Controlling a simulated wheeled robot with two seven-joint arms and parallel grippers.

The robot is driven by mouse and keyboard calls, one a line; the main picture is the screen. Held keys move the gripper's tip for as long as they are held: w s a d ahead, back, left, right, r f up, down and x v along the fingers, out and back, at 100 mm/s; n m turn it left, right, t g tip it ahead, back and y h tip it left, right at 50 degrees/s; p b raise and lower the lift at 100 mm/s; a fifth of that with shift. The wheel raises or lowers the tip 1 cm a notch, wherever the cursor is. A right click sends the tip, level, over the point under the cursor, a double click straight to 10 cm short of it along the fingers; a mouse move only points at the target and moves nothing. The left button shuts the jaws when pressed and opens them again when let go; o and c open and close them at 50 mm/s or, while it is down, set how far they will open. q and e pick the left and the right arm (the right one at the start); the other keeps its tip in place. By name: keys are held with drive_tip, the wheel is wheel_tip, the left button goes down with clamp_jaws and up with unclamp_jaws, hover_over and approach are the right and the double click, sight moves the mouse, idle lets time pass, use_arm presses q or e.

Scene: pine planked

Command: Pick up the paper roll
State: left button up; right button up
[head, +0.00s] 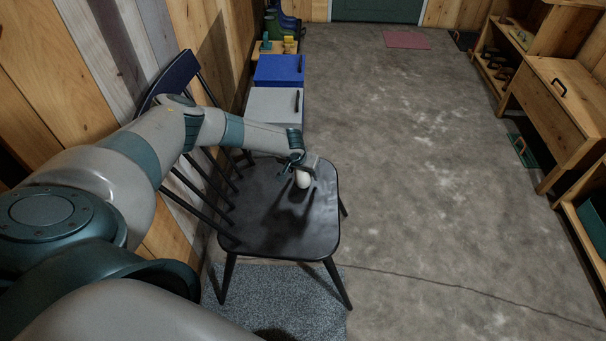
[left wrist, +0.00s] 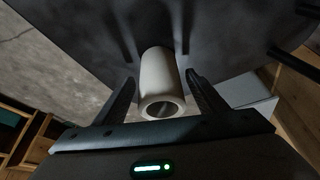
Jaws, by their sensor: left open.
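The paper roll (head: 303,179) is a small white tube at the chair seat, just below my left gripper (head: 300,163). It also shows in the left wrist view (left wrist: 158,82), with its hollow end facing the camera. The black chair (head: 285,225) has a flat dark seat and a spindle back. In the left wrist view my left gripper (left wrist: 160,98) is open, with one finger on each side of the roll. A gap shows between the roll and each finger. My right gripper is not in view.
A grey mat (head: 280,295) lies under the chair's front legs. White and blue boxes (head: 274,102) stand behind the chair along the wall. A wooden bench (head: 560,110) and shelves line the right side. The concrete floor between is clear.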

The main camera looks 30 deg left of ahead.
use_arm(q)
drive_tip(key=shift+f, duration=0.1)
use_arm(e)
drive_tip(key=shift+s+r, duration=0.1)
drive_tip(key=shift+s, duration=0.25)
use_arm(q)
drive_tip(key=c, duration=1.1)
drive_tip(key=shift+c, duration=0.2)
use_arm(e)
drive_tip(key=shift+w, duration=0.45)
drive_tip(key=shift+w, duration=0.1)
use_arm(q)
drive_tip(key=shift+r, duration=0.65)
drive_tip(key=s+d+r, duration=0.1)
drive_tip(key=d+r, duration=0.8)
drive_tip(key=d, duration=0.2)
drive_tip(key=shift+s+d+r+p, duration=0.25)
drive_tip(key=shift+s+r+p, duration=0.1)
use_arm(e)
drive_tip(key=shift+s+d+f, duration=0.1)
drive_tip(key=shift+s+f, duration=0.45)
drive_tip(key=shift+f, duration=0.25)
